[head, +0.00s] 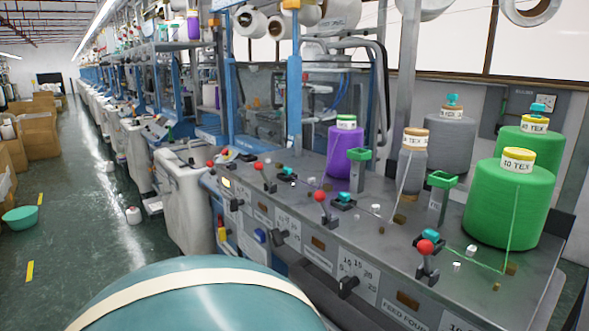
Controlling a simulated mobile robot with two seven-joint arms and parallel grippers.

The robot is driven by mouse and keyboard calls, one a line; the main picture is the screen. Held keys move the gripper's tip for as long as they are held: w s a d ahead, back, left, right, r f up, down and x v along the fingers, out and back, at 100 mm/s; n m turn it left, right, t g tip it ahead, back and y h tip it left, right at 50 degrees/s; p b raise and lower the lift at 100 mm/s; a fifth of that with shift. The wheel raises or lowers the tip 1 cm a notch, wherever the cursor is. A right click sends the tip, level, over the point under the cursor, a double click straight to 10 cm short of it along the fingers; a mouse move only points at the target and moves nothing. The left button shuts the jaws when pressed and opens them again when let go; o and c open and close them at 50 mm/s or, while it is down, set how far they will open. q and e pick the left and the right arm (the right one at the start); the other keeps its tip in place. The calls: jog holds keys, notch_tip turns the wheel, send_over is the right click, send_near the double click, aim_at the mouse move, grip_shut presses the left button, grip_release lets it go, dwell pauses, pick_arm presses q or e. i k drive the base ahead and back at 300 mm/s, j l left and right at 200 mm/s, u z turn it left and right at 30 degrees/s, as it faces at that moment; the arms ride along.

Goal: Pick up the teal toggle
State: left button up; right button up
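Several small teal parts are in the head view, and I cannot tell which is the toggle. One teal piece (288,171) lies on the grey machine panel towards its far end. Another teal piece (343,201) sits on the panel behind a red-knobbed lever (320,197). A third, partly hidden, is beside the nearest red-knobbed lever (425,248). Teal caps also top the grey yarn cone (452,99) and the rear green cone (537,108). Neither of my grippers is in view.
A purple cone (345,155), a brown-topped grey cone (412,170) and a large green cone (506,205) stand on the panel, near upright green-topped posts (441,200). A large rounded teal surface with a cream band fills the bottom. The floor aisle (85,215) at left is mostly clear.

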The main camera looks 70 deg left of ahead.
aim_at(288, 171)
jog(key=k+j+z, duration=0.2)
jog(key=j, duration=0.3)
jog(key=k+j+z, duration=0.15)
jog(key=k+j, duration=0.5)
jog(key=j, duration=0.2)
jog(key=k+j+z, duration=0.15)
jog(key=k+j, duration=0.15)
jog(key=j, duration=0.2)
